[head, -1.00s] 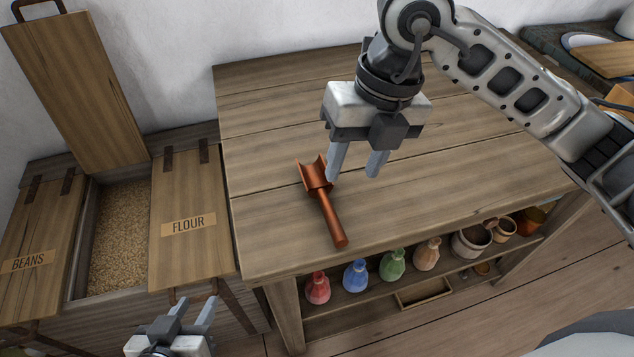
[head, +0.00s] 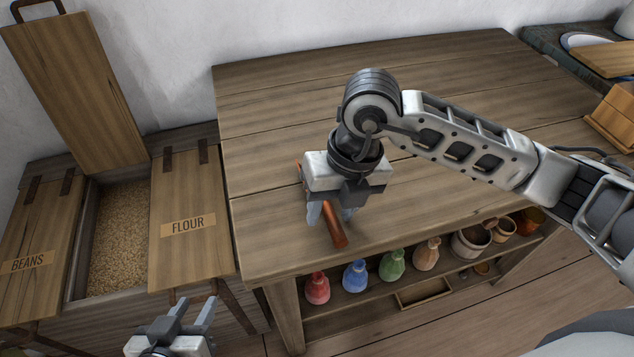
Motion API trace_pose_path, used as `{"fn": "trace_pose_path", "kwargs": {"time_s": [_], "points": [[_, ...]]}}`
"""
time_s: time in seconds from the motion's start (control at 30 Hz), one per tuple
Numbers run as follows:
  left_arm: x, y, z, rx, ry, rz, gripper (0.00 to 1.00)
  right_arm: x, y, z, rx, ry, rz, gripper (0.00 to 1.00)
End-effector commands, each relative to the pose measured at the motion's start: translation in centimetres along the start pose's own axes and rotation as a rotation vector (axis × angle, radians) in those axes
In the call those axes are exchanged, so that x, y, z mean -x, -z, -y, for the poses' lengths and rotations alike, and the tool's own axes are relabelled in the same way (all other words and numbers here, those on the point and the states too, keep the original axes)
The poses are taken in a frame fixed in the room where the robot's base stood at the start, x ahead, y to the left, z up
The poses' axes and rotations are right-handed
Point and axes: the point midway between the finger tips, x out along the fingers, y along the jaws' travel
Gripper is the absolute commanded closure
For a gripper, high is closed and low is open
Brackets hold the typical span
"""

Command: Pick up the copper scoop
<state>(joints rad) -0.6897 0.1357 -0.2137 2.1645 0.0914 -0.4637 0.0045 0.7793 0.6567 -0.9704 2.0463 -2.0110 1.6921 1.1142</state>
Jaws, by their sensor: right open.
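The copper scoop (head: 334,228) lies on the wooden table, its handle end toward the front edge. Its bowl is mostly hidden behind my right gripper. My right gripper (head: 331,215) is open and points down over the scoop, with its fingers on either side of the handle. I cannot tell whether the fingers touch it. My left gripper (head: 192,312) is at the bottom left, below the flour bin. Its two fingers are apart with nothing seen between them.
The wooden table (head: 270,110) is otherwise bare on top. Its lower shelf holds a red bottle (head: 317,289), a blue bottle (head: 356,276), a green bottle (head: 393,265) and several pots. Left are bins, with a flour lid (head: 188,190) shut and a grain compartment (head: 120,235) open.

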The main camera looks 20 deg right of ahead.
Motion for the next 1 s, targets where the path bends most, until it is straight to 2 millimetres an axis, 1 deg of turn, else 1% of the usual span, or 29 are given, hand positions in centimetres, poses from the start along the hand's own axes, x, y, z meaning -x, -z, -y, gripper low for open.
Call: {"fn": "trace_pose_path", "kwargs": {"time_s": [0.03,0.07,0.1,0.17,0.2,0.53,0.67,0.77,0.87,1.0], "points": [[-0.1,0.1,0.0,0.0,0.0,-0.002,0.64,0.0,0.0,0.0,0.0,0.0,0.0,0.57],[-0.1,0.1,0.0,-0.001,0.0,-0.002,0.64,0.0,0.0,0.0,0.0,0.0,0.0,0.62],[-0.1,0.2,0.0,-0.001,0.0,-0.004,0.64,0.0,0.0,0.0,0.0,0.0,0.0,0.73],[-0.1,0.2,0.1,-0.002,0.0,-0.005,0.64,0.0,0.0,0.0,0.0,0.0,0.0,0.9],[-0.1,0.3,0.1,-0.002,0.001,-0.006,0.64,0.1,0.0,0.0,0.0,0.0,0.0,1.0],[-0.1,0.2,0.1,-0.002,0.001,-0.003,0.64,0.2,0.0,-0.1,0.001,-0.001,0.001,1.0],[-0.2,0.1,0.1,-0.001,0.0,-0.002,0.64,0.8,-0.1,-0.2,0.002,-0.001,0.002,1.0],[-0.2,-0.1,0.1,0.0,0.0,0.001,0.64,1.8,-0.1,-0.4,0.002,-0.002,0.005,1.0],[-0.2,-0.3,0.0,0.002,-0.001,0.004,0.64,3.5,0.0,-0.8,0.005,-0.003,0.005,1.0],[0.0,-0.3,0.0,0.003,-0.001,0.007,0.64,5.9,1.6,-3.4,0.011,-0.006,0.006,1.0]]}}
